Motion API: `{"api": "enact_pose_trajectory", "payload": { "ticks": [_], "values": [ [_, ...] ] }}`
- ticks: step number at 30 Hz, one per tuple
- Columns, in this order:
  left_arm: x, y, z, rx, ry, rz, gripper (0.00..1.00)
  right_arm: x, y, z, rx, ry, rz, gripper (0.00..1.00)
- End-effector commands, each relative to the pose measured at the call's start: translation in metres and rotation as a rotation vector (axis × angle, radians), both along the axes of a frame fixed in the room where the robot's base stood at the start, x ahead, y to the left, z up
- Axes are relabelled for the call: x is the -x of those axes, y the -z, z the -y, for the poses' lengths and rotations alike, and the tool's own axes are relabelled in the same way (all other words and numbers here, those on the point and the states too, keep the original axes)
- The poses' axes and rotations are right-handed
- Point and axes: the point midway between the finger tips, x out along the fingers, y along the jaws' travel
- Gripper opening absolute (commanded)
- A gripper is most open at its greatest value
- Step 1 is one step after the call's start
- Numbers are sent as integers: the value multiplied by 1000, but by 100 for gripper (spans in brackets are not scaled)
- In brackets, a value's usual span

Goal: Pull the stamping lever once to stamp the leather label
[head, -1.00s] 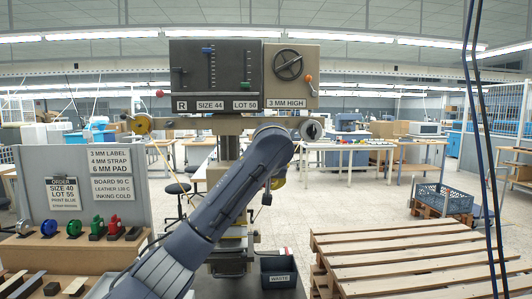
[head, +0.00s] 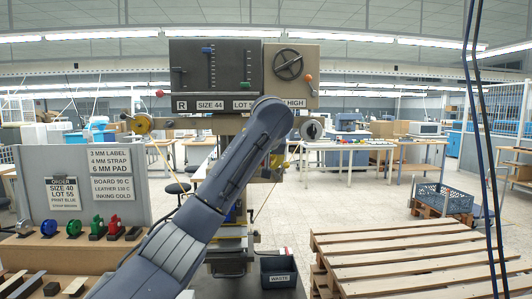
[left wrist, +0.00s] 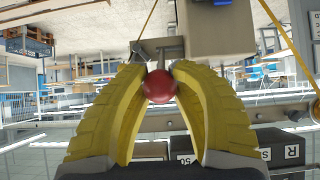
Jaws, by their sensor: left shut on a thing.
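The stamping press (head: 238,60) stands ahead, its dark and beige head carrying dials and sliders. My left arm crosses in front of its column, and the gripper is hidden behind the arm in the head view. In the left wrist view my left gripper (left wrist: 160,80) has its two yellow fingers closed around a red ball knob (left wrist: 160,88). The knob sits at the end of a metal rod (left wrist: 170,52), which I take for the stamping lever. I cannot make out the leather label; my arm covers much of the press's lower part. My right gripper is not in view.
Left of the press, a bench (head: 68,248) holds colored reels and stamps before a grey board (head: 100,160) with order cards. A black waste bin (head: 279,277) stands at the press's foot. A wooden pallet (head: 420,250) fills the lower right. Dark cables hang at right.

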Motion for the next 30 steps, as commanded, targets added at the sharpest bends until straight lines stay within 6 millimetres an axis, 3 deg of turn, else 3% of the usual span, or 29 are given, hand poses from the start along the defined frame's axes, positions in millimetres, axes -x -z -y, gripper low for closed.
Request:
{"api": "enact_pose_trajectory", "payload": {
  "ticks": [17, 29, 30],
  "values": [
    [-15, -35, 0, 0, 1, 6, 0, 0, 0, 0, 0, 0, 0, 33],
    [-18, -43, -1, 1, 1, 12, 0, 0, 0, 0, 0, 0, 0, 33],
    [-18, -44, -1, 2, 2, 13, 28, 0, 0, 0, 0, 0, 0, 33]
  ]
}}
